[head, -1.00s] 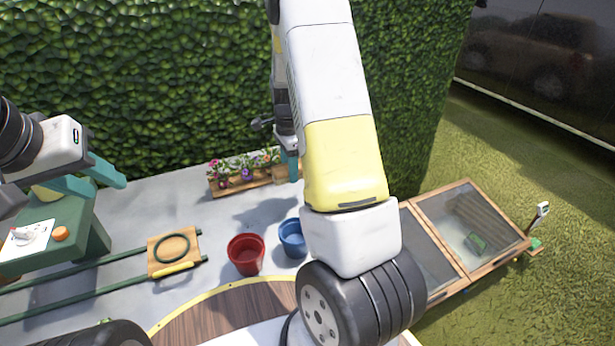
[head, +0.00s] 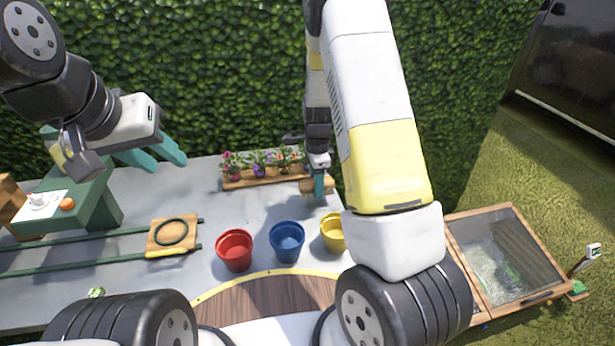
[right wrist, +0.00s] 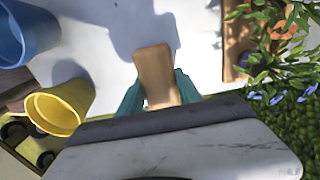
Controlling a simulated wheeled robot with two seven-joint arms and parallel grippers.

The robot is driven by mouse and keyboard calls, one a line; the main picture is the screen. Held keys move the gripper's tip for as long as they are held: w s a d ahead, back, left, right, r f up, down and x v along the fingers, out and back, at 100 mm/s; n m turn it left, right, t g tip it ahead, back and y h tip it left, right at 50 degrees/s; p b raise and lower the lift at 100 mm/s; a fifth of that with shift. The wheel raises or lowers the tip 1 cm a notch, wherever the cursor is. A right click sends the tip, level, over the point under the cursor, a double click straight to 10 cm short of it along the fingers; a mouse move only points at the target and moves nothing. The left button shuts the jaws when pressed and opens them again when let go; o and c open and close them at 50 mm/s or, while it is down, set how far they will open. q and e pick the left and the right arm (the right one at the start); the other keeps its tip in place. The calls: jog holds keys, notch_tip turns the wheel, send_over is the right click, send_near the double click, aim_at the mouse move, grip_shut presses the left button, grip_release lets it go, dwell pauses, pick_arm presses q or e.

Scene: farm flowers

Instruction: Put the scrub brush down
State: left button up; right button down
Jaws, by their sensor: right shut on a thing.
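The scrub brush (right wrist: 157,72), a light wooden block, is between the teal fingers of my right gripper (right wrist: 158,90) in the right wrist view. That gripper is shut on it and holds it above the pale tabletop, where a shadow falls apart from it. In the head view my right gripper (head: 319,184) holds the brush (head: 309,187) near the right end of the flower planter. The brush's bristles are not visible. My left gripper (head: 160,158) is open and empty, over the left part of the table near the green stand.
A flower planter (head: 245,180) stands along the hedge. Red (head: 235,252), blue (head: 287,243) and yellow (head: 333,234) pots stand in front. A wooden board (head: 160,244) lies on green rails at left. Grey tabletop (head: 225,212) is clear between planter and pots.

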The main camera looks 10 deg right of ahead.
jog(key=shift+f, duration=1.7)
jog(key=shift+f, duration=0.15)
jog(key=c, duration=0.8)
grip_release()
notch_tip(320, 180, up, 12)
jog(key=shift+r, duration=0.1)
jog(key=s+r+n+t, duration=0.2)
jog(key=s+r+n, duration=0.4)
jog(key=s+r, duration=0.1)
jog(key=s+a+r+n+t+y, duration=0.1)
jog(key=s+r+n+t, duration=0.1)
jog(key=s+r+n, duration=0.4)
jog(key=s+a+r+n+t+y, duration=0.1)
jog(key=s+r+n+t, duration=0.1)
jog(key=s+r+n, duration=0.4)
jog(key=shift+s+a+r, duration=0.1)
jog(key=shift+s+r, duration=0.35)
jog(key=shift+s, duration=0.45)
jog(key=shift+s+d+r, duration=0.1)
jog(key=shift+s+r, duration=0.3)
jog(key=shift+s, duration=0.45)
jog(key=shift+s+a+r, duration=0.1)
jog(key=shift+s+r, duration=0.35)
jog(key=shift+s, duration=0.45)
